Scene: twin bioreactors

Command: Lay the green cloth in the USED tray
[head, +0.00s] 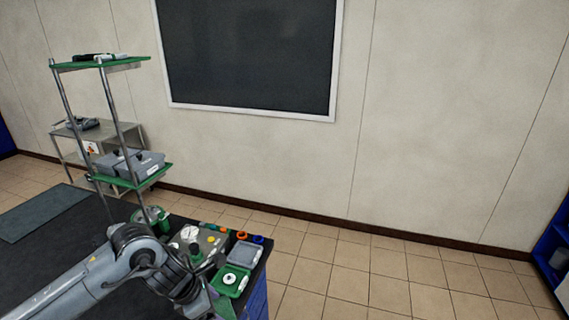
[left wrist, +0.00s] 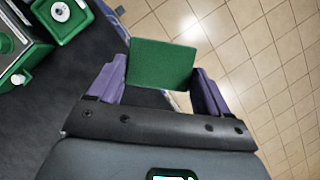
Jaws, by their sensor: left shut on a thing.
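The green cloth (left wrist: 162,63) is a flat, roughly rectangular piece between the purple fingers of my left gripper (left wrist: 160,78) in the left wrist view. The gripper is shut on it and holds it over the bench's edge, with floor tiles visible beyond. In the head view my left gripper (head: 200,303) is at the bottom, partly hidden by its own arm. A green tray (head: 245,290) with a white round piece in it stands at the bench corner; a green tray also shows in the left wrist view (left wrist: 74,27). I cannot read a USED label.
A grey tray (head: 243,255) lies behind the green one, with orange and blue rings (head: 257,239) beyond it. A shelf rack (head: 123,180) with grey boxes stands at left.

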